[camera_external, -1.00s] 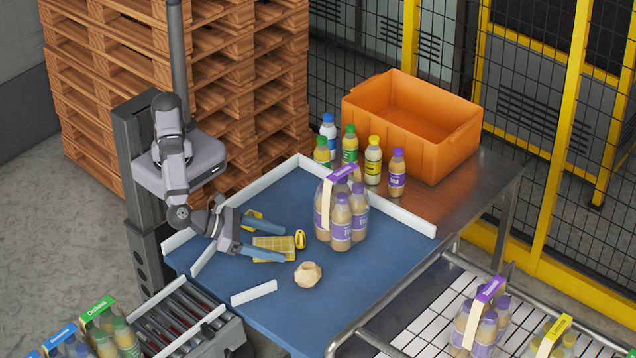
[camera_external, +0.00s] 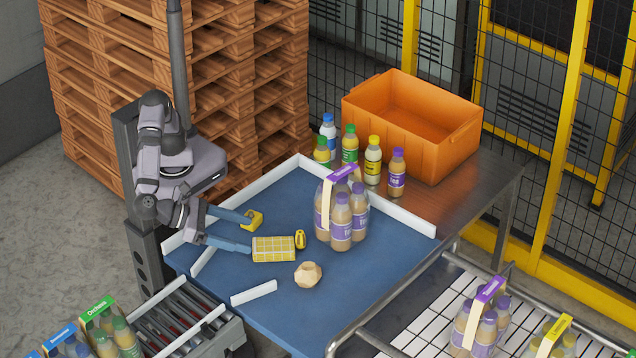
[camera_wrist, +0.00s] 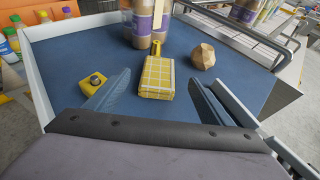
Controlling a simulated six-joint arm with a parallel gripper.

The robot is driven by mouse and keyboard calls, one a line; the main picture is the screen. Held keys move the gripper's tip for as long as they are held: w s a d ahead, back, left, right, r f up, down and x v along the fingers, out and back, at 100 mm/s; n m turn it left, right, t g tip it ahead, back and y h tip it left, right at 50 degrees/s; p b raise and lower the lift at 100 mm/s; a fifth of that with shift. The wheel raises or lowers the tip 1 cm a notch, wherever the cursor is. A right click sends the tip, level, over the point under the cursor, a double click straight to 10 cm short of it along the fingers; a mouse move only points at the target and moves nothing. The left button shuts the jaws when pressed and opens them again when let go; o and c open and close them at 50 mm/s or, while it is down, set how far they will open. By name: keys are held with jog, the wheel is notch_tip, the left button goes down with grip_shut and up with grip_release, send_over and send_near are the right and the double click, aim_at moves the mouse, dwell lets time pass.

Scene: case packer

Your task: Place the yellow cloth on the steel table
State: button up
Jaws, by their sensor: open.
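The yellow checkered cloth (camera_external: 273,249) lies as a folded pad on the blue work surface (camera_external: 340,292). The cloth also shows in the wrist view (camera_wrist: 157,78), ahead of and between my fingers. My gripper (camera_external: 250,232) is open and empty, its fingers low over the blue surface on the left. In the external view the lower fingertip is close to the cloth's left end; I cannot tell if they touch. The steel table (camera_external: 455,195) is the bare metal top at the right, beyond the white rail.
A yellow object (camera_wrist: 92,83) lies by one finger. Another yellow item (camera_external: 300,239) is at the cloth's right end. A faceted tan object (camera_external: 308,274) and a purple-topped bottle pack (camera_external: 341,220) stand nearby. Several bottles (camera_external: 373,160) and an orange crate (camera_external: 440,150) occupy the steel table's back.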

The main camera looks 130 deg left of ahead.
aim_at(267, 245)
jog(key=shift+w+f+b, duration=0.25)
jog(key=shift+f+b, duration=0.15)
jog(key=shift+f, duration=0.45)
jog(key=shift+w+a+f+p, duration=0.1)
jog(key=shift+w+a+p, duration=0.25)
jog(key=shift+a+p, duration=0.1)
jog(key=shift+f+p+x, duration=0.15)
jog(key=shift+p+x, duration=0.6)
jog(key=shift+x, duration=0.8)
jog(key=shift+f+p+x, duration=0.15)
jog(key=shift+p+x, duration=0.55)
jog(key=shift+x, duration=0.8)
jog(key=shift+s, duration=0.15)
jog(key=c, duration=1.2)
jog(key=shift+d+r, duration=0.1)
jog(key=shift+r, duration=0.05)
